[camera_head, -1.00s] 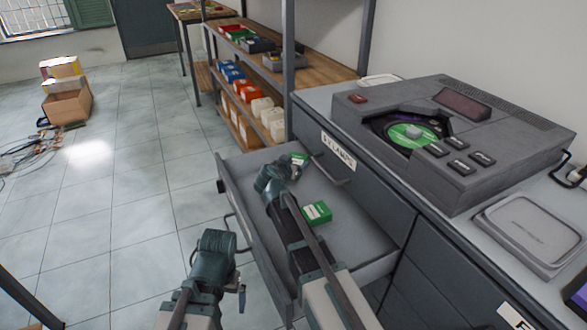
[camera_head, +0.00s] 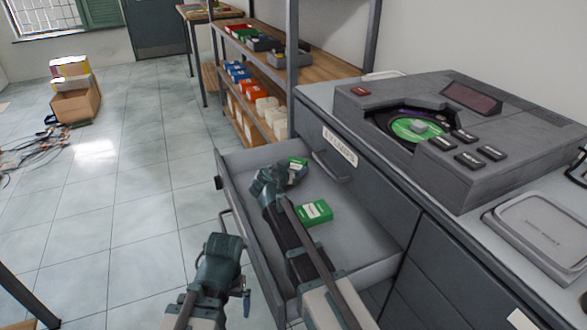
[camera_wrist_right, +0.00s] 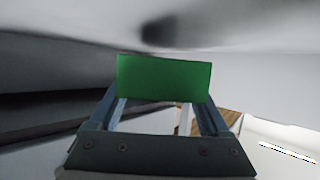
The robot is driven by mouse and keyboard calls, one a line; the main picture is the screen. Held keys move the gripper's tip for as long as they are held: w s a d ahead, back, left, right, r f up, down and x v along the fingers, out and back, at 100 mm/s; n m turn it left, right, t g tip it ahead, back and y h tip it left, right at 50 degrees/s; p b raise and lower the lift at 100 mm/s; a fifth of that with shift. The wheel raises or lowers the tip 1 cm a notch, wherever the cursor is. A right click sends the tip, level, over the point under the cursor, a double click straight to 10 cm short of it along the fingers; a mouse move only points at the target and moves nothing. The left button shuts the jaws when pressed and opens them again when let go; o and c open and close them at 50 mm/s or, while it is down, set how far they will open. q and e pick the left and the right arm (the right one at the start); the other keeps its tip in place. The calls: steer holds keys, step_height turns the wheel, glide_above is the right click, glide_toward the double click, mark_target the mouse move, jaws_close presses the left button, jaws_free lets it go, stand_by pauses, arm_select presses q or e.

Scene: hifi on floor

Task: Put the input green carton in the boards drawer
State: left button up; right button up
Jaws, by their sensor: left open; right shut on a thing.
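A green carton (camera_head: 298,162) with a white label is at the tip of my right gripper (camera_head: 288,175), inside the far end of an open grey drawer (camera_head: 365,252). The right wrist view shows the green carton (camera_wrist_right: 164,78) squarely between the shut fingers (camera_wrist_right: 160,112). I cannot tell whether it touches the drawer floor. A second green carton (camera_head: 313,212) lies on the drawer floor, right of my right arm. My left gripper (camera_head: 218,262) is open and empty, outside the drawer at its front left; its fingertips are mostly hidden. The open drawer's own label is not visible.
A closed drawer above bears a label (camera_head: 340,148) that seems to read "LAMPS". The counter holds a large grey device (camera_head: 470,135) and a grey tray (camera_head: 540,235). Shelves (camera_head: 275,75) with coloured boxes stand behind. The floor at left is clear apart from cardboard boxes (camera_head: 75,100) and cables.

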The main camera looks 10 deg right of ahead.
steer(key=shift+f+b, duration=0.3)
steer(key=shift+f, duration=0.1)
steer(key=o, duration=1.3)
steer(key=shift+r, duration=0.1)
steer(key=shift+r+p, duration=0.2)
steer(key=shift+p, duration=0.15)
steer(key=shift+s+a+r+p, duration=0.25)
steer(key=shift+s+r+p, duration=0.3)
steer(key=shift+r+p, duration=0.2)
steer(key=shift+p+v, duration=1.85)
steer(key=shift+v, duration=3.5)
steer(key=shift+w+a+f, duration=0.1)
steer(key=shift+f, duration=0.15)
